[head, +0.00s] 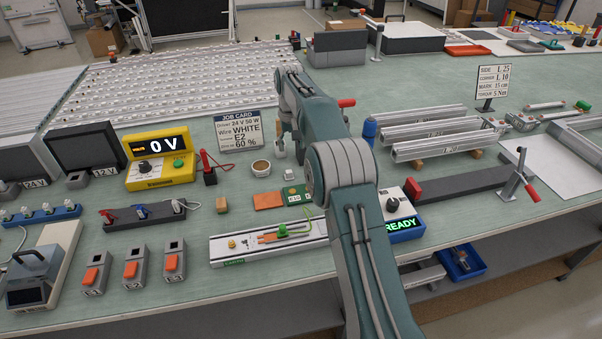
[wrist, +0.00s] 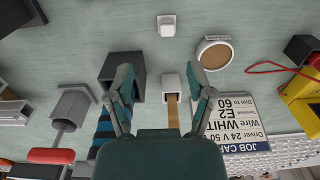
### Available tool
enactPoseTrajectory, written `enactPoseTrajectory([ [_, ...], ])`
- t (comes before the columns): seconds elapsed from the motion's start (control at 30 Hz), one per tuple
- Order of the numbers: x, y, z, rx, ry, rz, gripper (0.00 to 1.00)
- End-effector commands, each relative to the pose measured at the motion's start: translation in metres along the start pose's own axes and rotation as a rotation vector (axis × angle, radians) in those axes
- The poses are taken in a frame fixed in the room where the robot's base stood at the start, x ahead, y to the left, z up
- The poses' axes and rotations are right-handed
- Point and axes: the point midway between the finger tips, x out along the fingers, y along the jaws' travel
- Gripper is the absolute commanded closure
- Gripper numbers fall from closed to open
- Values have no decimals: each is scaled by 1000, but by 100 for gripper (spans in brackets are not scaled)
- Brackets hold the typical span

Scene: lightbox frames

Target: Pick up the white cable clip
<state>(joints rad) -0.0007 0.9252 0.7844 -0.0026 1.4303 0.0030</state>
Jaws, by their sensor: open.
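A small white piece (wrist: 166,26), which looks like the cable clip, lies on the bench at the top middle of the wrist view. It also shows as a small white piece (head: 289,175) in the head view, right of the cup. My gripper (wrist: 161,76) is open and empty, its fingers spread wide above the bench. The small white piece lies beyond the fingertips, apart from them. A white block (wrist: 171,82) with a brown strip shows between the fingers, nearer the right one. In the head view my arm hides much of the bench around the gripper.
A round cup (wrist: 214,54) stands close to the white piece. A dark box (wrist: 120,66) shows behind the left finger, and the job card (wrist: 241,125) stands by the right finger. Bare bench surrounds the white piece.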

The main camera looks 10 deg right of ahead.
Motion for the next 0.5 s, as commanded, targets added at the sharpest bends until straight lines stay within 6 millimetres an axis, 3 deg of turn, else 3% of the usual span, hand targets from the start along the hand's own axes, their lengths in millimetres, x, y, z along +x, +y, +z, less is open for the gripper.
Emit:
enactPoseTrajectory([
  [0.2, 29, -7, 0, -3, -5, 4, 31],
  [0.5, 61, 5, 0, -1, -2, -6, 31],
])
